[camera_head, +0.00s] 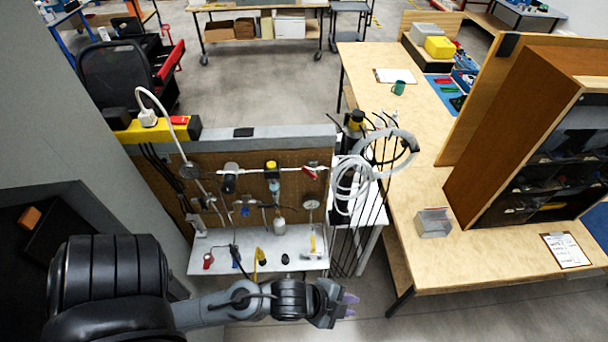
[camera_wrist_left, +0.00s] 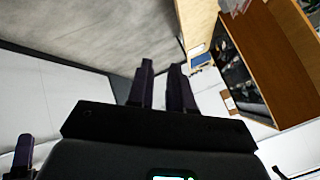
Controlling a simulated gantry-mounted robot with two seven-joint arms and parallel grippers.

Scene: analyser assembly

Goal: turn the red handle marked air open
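A small red handle (camera_head: 309,172) sits at the right end of a white pipe along the upper part of the brown pegboard panel (camera_head: 250,163). Its marking is too small to read. My left arm reaches in from the lower left, below the panel. My left gripper (camera_head: 350,304) is at the bottom middle, in front of and well apart from the panel. Its two fingers are a little apart with nothing between them; they also show in the left wrist view (camera_wrist_left: 161,88). The red handle does not show in the wrist view. My right gripper is not seen.
A white shelf (camera_head: 225,265) with small parts juts out below the panel. Coiled white hose (camera_head: 352,185) and dark vertical rods stand just right of the handle. A wooden workbench (camera_head: 425,245) is further right. Floor shows around my left gripper.

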